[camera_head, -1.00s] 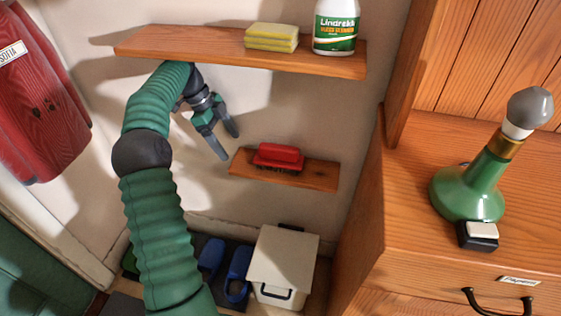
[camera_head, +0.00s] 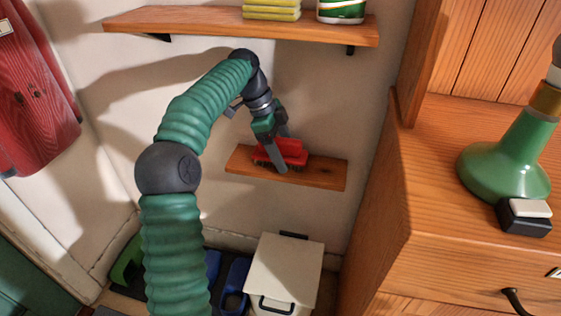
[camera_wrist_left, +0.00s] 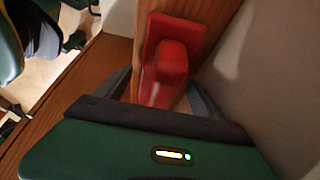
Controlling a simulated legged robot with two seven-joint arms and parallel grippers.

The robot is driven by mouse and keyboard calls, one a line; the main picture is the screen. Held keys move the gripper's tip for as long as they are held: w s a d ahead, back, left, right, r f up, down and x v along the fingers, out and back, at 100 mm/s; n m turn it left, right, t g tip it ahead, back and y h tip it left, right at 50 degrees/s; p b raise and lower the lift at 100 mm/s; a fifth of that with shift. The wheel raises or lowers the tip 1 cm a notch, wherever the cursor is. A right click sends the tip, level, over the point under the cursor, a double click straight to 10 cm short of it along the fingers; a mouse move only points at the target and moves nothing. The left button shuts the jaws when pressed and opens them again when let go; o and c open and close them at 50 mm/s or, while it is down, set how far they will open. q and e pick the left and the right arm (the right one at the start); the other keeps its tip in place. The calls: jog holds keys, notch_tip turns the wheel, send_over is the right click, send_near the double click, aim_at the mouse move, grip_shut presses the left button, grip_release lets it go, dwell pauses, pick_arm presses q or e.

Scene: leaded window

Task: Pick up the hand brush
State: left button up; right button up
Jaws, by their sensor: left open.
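The red hand brush (camera_head: 294,153) lies on the small lower wooden shelf (camera_head: 318,173) on the wall, bristles down. My left gripper (camera_head: 283,152) is at the brush, with its fingers pointing down and one finger in front of the brush's near side. In the left wrist view, the red handle (camera_wrist_left: 166,75) points toward my left gripper (camera_wrist_left: 165,95), whose grey fingers stand apart on either side of it. The gripper is open, and I cannot tell whether a finger touches the brush. My right gripper is not in view.
An upper shelf (camera_head: 215,27) holds yellow sponges (camera_head: 271,10) and a white-and-green bottle (camera_head: 341,10). A wooden cabinet (camera_head: 440,200) with a green lamp (camera_head: 505,165) stands at the right. Below are a white bin (camera_head: 285,270) and blue slippers (camera_head: 235,280).

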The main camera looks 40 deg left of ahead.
pick_arm(q)
jog(key=shift+r, duration=0.1)
jog(key=shift+f, duration=0.25)
dwell(0.4)
jog(key=c, duration=1.6)
